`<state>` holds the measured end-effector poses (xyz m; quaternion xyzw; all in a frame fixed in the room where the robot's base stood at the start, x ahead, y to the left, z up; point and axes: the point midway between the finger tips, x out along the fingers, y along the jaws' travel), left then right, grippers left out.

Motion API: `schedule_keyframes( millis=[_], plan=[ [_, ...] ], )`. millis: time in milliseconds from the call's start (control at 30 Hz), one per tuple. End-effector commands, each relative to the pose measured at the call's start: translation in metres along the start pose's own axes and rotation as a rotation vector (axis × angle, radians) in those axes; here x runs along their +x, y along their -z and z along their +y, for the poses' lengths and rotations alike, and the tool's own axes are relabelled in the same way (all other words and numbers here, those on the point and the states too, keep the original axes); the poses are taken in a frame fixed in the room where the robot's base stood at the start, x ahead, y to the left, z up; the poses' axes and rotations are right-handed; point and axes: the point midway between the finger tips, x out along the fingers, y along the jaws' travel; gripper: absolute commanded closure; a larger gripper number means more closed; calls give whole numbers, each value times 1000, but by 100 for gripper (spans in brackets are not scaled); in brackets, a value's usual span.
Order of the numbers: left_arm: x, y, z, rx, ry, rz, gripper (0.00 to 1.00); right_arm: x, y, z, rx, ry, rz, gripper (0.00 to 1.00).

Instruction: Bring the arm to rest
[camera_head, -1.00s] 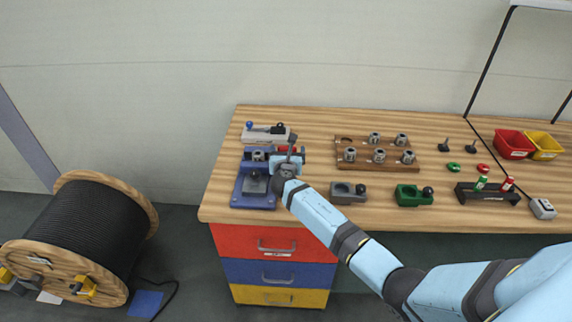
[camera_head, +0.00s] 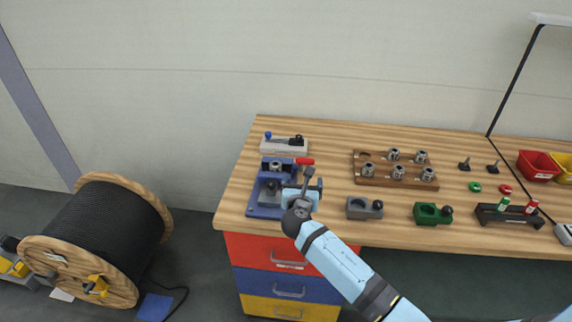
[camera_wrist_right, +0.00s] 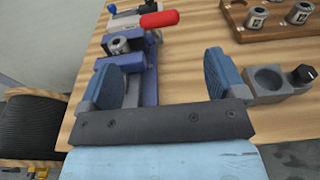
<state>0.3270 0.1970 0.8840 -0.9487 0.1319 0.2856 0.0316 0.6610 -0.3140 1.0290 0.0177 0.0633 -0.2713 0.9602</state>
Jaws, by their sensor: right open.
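My right gripper (camera_head: 308,182) is open with nothing between its fingers. In the head view it is above the front left of the bench, at the right side of the blue fixture (camera_head: 264,197). A grey metal collet (camera_wrist_right: 119,44) sits in the blue fixture, beyond the left finger. The fixture's red handle (camera_head: 305,161) lies behind the gripper. My left gripper is not in view.
A wooden rack (camera_head: 383,181) with several collets stands right of the gripper. A grey block (camera_head: 362,208) and a green block (camera_head: 428,214) stand near the front edge. A grey toggle device (camera_head: 284,147) is behind the fixture. A cable reel (camera_head: 98,235) stands on the floor at left.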

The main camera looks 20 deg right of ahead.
Motion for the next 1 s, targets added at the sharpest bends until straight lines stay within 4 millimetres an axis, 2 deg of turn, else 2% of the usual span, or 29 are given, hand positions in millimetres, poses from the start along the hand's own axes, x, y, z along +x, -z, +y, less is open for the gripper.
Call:
schedule_keyframes(
  millis=[167, 267, 333, 467, 500, 633, 700, 800, 900, 1000],
  plan=[
    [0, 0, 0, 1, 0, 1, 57, -1, 3, 0, 11, -3, 6, 11],
    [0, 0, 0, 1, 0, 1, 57, -13, 22, -3, 109, -31, 56, 11],
    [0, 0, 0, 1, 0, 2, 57, -32, 49, -6, 264, -63, 134, 11],
    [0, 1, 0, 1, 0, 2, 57, -89, 110, -17, 723, -98, 361, 11],
    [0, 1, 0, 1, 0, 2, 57, -111, 128, -21, 888, -90, 441, 11],
    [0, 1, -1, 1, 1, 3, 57, -183, 168, -35, 1429, 7, 693, 11],
    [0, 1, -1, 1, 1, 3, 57, -220, 181, -44, 1712, 102, 813, 11],
    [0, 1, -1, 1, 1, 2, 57, -265, 190, -56, 2067, 266, 948, 11],
    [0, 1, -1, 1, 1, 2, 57, -297, 191, -66, 2334, 421, 1031, 11],
    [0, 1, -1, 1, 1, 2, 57, -315, 190, -72, 2502, 535, 1074, 11]
  ],
)
